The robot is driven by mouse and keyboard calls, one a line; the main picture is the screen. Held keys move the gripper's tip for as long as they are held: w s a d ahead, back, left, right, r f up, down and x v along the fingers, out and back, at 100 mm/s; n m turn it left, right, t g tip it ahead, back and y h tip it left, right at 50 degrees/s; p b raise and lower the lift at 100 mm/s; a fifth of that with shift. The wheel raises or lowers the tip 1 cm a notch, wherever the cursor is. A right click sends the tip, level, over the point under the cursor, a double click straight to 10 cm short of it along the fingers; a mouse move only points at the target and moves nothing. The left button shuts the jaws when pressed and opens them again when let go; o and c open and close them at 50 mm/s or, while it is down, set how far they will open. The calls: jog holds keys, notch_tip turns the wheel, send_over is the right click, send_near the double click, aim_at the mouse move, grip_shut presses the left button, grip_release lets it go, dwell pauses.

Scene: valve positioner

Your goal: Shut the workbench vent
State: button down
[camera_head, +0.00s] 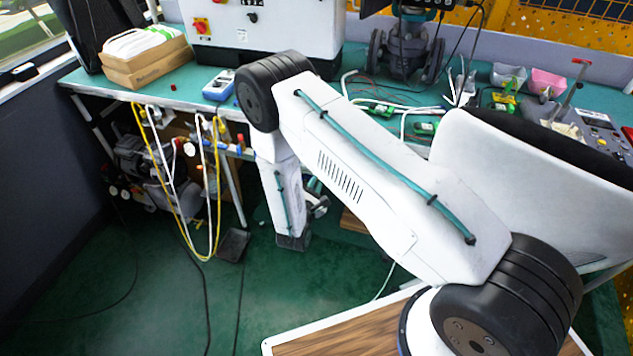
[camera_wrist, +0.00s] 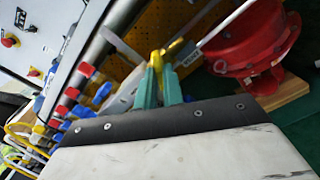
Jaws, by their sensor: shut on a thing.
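In the wrist view my gripper (camera_wrist: 160,76) has two teal fingers brought close together. A small yellow piece (camera_wrist: 175,46) shows at their tips, and the gripper is shut on it. A grey flat bar (camera_wrist: 122,46) reaches in from the left close to the fingertips. I cannot tell for certain whether the yellow piece is the vent's handle. Several valves with red and blue handles (camera_wrist: 88,70) stand in a row along the bench edge, left of the fingers. In the head view my arm hides the gripper and the held piece.
A green-topped workbench (camera_head: 190,88) crosses the head view. Yellow and white hoses (camera_head: 150,140) hang below its left part. A red round fitting (camera_wrist: 245,40) on a wooden block (camera_wrist: 280,97) stands right of the fingers. The green floor (camera_head: 150,285) at front left is mostly free, with thin cables.

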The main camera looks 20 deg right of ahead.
jog(key=n, duration=0.6)
jog(key=shift+n, duration=0.3)
dwell(0.4)
jog(key=c, duration=1.5)
grip_release()
jog(key=shift+v, duration=3.95)
